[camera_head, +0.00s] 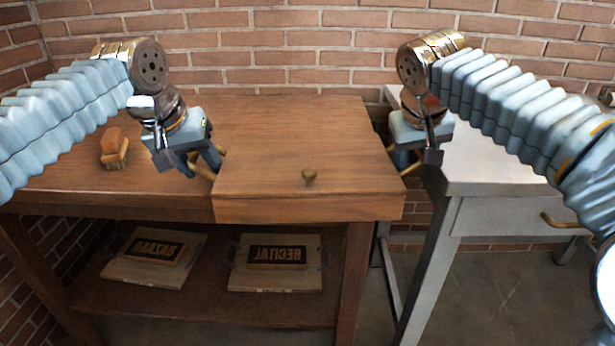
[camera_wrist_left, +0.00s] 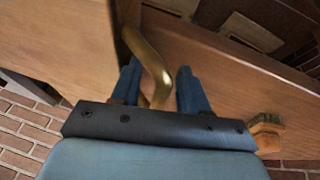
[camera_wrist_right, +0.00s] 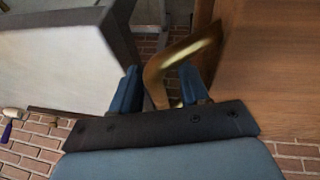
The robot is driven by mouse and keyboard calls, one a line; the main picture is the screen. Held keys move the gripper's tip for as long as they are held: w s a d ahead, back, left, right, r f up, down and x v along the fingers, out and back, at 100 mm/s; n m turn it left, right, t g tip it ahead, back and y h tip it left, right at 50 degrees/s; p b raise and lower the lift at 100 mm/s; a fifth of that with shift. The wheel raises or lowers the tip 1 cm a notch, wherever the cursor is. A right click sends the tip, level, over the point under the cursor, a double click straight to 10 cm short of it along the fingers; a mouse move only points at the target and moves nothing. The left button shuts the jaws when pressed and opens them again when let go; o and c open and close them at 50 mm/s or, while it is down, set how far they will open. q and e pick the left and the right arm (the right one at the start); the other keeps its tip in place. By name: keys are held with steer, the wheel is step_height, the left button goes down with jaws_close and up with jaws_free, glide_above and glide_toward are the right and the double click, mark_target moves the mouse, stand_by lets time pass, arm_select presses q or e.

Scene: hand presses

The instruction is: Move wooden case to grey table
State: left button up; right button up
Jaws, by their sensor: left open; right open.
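The grey table (camera_head: 500,170) stands to the right. My left gripper (camera_head: 213,168) is at the case's left side, its open fingers on either side of a brass handle (camera_wrist_left: 150,62). My right gripper (camera_head: 408,168) is at the right side, its open fingers around the other brass handle (camera_wrist_right: 180,58). Whether the fingers touch the handles I cannot tell.
A small wooden-handled block (camera_head: 114,148) stands on the brown table at left. A lower shelf holds two boards with lettered blocks, one (camera_head: 155,258) left and one (camera_head: 276,265) right. A narrow gap separates the tables. The grey table's visible top is clear; a brick wall stands behind.

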arm_select(q)
jaws_close()
arm_select(e)
jaws_close()
arm_select(q)
steer(key=shift+r, duration=0.15)
arm_select(e)
steer(key=shift+r, duration=0.1)
stand_by(0.8)
